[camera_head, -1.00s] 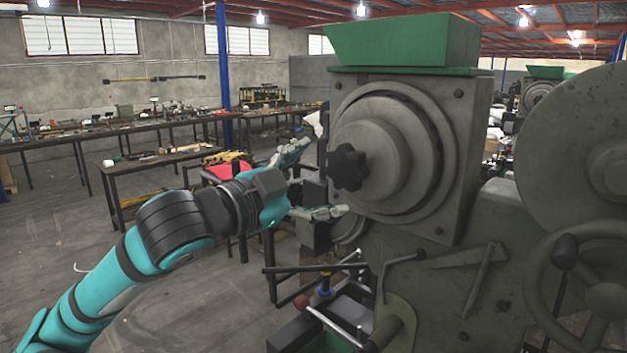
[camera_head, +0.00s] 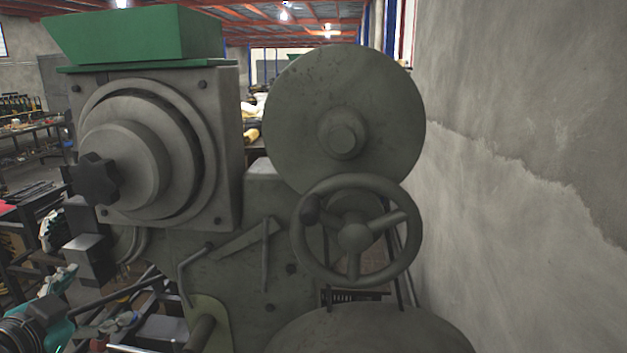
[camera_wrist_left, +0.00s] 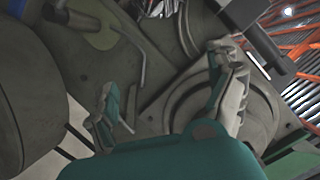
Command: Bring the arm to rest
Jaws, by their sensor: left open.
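My left gripper (camera_head: 60,252) is at the lower left of the head view, with part of my teal arm cut off by the frame edge. Its fingers are spread apart with nothing between them. In the left wrist view the two pale fingers (camera_wrist_left: 168,85) stand wide apart in front of the press. The grey rivet press (camera_head: 225,262) fills the middle of the head view. The gripper is beside the left side of its head, below the black star knob (camera_head: 95,178); I cannot tell whether it touches. My right gripper is not in view.
The press carries a green hopper (camera_head: 140,36), a large flywheel (camera_head: 385,105) and a handwheel (camera_head: 354,236). Levers stick out at its lower front. A concrete wall (camera_head: 530,180) stands close on the right. A cluttered workbench (camera_head: 30,127) is at the far left.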

